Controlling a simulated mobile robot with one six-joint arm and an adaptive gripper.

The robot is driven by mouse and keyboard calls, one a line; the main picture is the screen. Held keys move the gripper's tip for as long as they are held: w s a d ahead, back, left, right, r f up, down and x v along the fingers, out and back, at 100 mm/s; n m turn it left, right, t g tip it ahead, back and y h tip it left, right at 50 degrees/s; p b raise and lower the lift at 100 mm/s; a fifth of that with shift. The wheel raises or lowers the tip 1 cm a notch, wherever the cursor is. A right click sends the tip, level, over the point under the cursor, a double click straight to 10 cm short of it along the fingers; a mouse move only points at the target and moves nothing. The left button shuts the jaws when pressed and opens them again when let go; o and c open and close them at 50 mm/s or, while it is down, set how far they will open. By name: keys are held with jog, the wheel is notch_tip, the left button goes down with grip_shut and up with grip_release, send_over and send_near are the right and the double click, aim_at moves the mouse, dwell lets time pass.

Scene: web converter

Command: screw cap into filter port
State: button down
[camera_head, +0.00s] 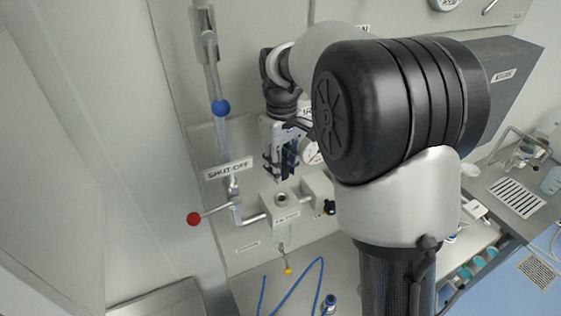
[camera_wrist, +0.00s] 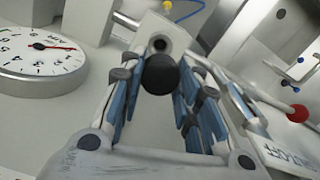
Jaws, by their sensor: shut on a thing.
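My gripper (camera_head: 281,168) points down above the filter block in the head view. In the wrist view, my gripper's (camera_wrist: 157,78) blue-padded fingers are shut on a round black cap (camera_wrist: 161,74). The filter port (camera_head: 283,199) is a dark round hole in the top of a pale block. It also shows in the wrist view (camera_wrist: 158,44), just beyond the cap. The port looks open, and the cap appears apart from it. I cannot tell the exact gap or whether they line up.
A pressure gauge (camera_wrist: 38,50) stands close to the fingers. The SHUT-OFF pipe has a red-knobbed lever (camera_head: 194,218) and a blue ball (camera_head: 221,107) to the left. A black knob (camera_head: 330,207) sits right of the block. A blue hose (camera_head: 295,288) lies below.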

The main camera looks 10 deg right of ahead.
jog(key=shift+w, duration=0.1)
jog(key=shift+s+f, duration=0.1)
jog(key=shift+s, duration=0.1)
jog(key=shift+s+f, duration=0.1)
jog(key=shift+f, duration=0.1)
jog(key=shift+w+f+b, duration=0.2)
jog(key=shift+f+b, duration=0.8)
jog(key=shift+f, duration=0.1)
jog(key=shift+f+b, duration=0.9)
jog(key=shift+f, duration=0.55)
jog(key=shift+f+b, duration=0.55)
jog(key=shift+f, duration=0.6)
dwell(0.3)
jog(key=c, duration=1.3)
grip_release()
